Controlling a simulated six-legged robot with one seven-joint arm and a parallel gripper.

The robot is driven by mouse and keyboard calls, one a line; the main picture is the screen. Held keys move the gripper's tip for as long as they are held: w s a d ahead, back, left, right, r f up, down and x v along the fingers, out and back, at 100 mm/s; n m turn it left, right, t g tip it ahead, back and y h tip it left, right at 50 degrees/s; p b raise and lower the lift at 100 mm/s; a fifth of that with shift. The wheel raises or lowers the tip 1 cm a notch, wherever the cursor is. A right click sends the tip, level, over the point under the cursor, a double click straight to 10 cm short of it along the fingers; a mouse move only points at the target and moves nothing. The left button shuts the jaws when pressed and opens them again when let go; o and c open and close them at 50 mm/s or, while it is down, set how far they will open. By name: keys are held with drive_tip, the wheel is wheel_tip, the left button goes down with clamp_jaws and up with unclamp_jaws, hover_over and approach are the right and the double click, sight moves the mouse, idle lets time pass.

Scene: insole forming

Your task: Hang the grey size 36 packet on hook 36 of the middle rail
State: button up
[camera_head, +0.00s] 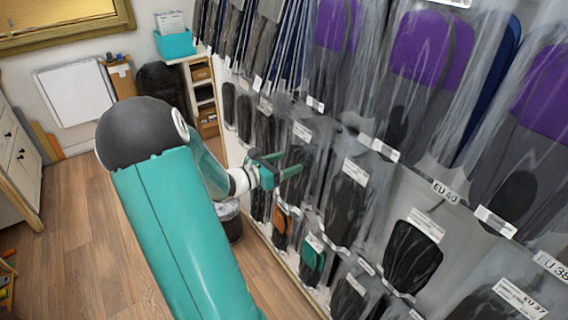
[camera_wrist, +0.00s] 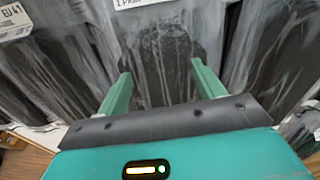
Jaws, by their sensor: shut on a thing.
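My gripper (camera_head: 278,166) reaches out to the right toward the wall of hanging packets in the head view. In the wrist view its two green fingers (camera_wrist: 162,88) stand well apart, shut on a clear packet with a dark grey insole (camera_wrist: 160,50) between them. A white label with partly cut-off print tops this packet; its size number is not readable. Hook 36 and its number cannot be made out in either view.
Rows of packets hang close around the gripper, with purple insoles (camera_head: 432,45) above and dark ones (camera_head: 412,255) below. Rail tags read EU 40 (camera_head: 445,192) and EU 38 (camera_head: 552,266). A bin (camera_head: 231,222) stands below; the wooden floor (camera_head: 85,240) at left is clear.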

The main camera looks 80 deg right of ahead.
drive_tip(key=o, duration=1.7)
drive_tip(key=shift+o, duration=0.2)
drive_tip(key=v, duration=1.3)
drive_tip(key=shift+w+a, duration=0.25)
drive_tip(key=shift+a, duration=0.05)
drive_tip(key=shift+a, duration=0.1)
drive_tip(key=w+a+r+m+t+y, duration=0.2)
drive_tip(key=a+r+m+t+y, duration=0.1)
drive_tip(key=a, duration=1.1)
drive_tip(key=w+a+r+m+t+y, duration=0.3)
drive_tip(key=a+t, duration=0.4)
drive_tip(key=a, duration=0.8)
drive_tip(key=w+a+r+m+t+y, duration=0.3)
drive_tip(key=a+r+m+t+y, duration=0.1)
drive_tip(key=a, duration=1)
drive_tip(key=m+t+y, duration=0.1)
drive_tip(key=t+y, duration=0.1)
drive_tip(key=y, duration=0.1)
drive_tip(key=shift+w+a+r, duration=0.15)
drive_tip(key=shift+w+r, duration=0.05)
drive_tip(key=shift+r, duration=0.2)
